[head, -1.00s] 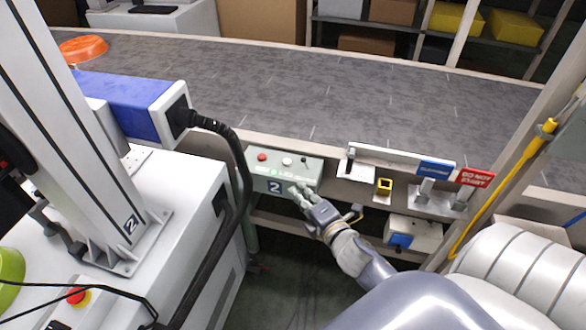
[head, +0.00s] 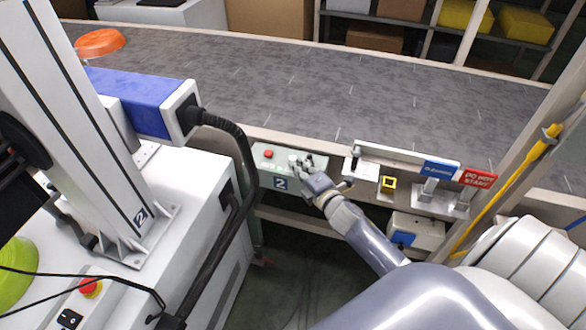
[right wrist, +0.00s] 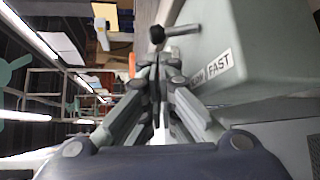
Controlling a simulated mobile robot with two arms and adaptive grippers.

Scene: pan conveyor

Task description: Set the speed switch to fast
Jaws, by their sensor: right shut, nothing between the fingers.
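The speed switch is a black-knobbed lever (right wrist: 156,34) on a metal stem, seen in the right wrist view on the grey-green control box (right wrist: 262,40). A FAST label (right wrist: 219,65) sits beside it, next to a partly hidden label. In the head view the control box (head: 262,177) is at the conveyor's near edge, with a red button and the number 2. My right gripper (head: 302,165) is shut and empty over the box's right part, hiding the switch area. In the wrist view its fingertips (right wrist: 160,68) are close to the lever; contact cannot be told. My left gripper is not in view.
The conveyor belt (head: 370,85) runs behind the box, with an orange pan (head: 100,42) at far left. A clipboard-like white plate (head: 361,168), a yellow block (head: 388,184) and a red DO NOT START sign (head: 477,178) stand right. A blue-and-white machine (head: 135,100) stands left.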

